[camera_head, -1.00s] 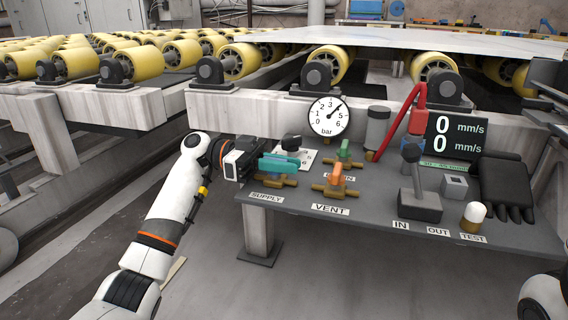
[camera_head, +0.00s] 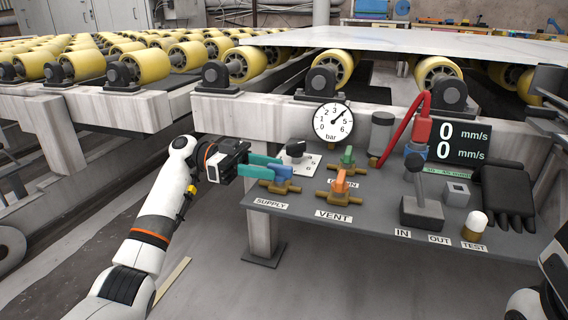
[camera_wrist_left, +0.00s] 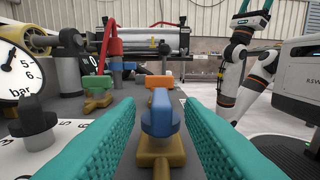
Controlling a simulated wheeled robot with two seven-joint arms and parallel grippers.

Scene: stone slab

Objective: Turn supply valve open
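The supply valve has a blue handle (camera_head: 281,171) on a brass body (camera_head: 279,187), behind the SUPPLY label at the panel's left end. In the left wrist view the blue handle (camera_wrist_left: 161,112) is seen nearly end-on, appearing roughly in line with its brass body (camera_wrist_left: 160,158). My left gripper (camera_head: 264,166) comes in from the left with teal fingers. In the left wrist view the fingers (camera_wrist_left: 160,128) are spread wide with the handle in the gap and clear space on both sides. The fingers partly hide the valve in the head view.
The vent valve's orange handle (camera_head: 340,183) and a green-handled valve (camera_head: 347,158) stand close by. A black knob (camera_head: 295,149) is just behind the fingers. A pressure gauge (camera_head: 333,122), lever (camera_head: 418,190) and speed display (camera_head: 457,140) share the panel.

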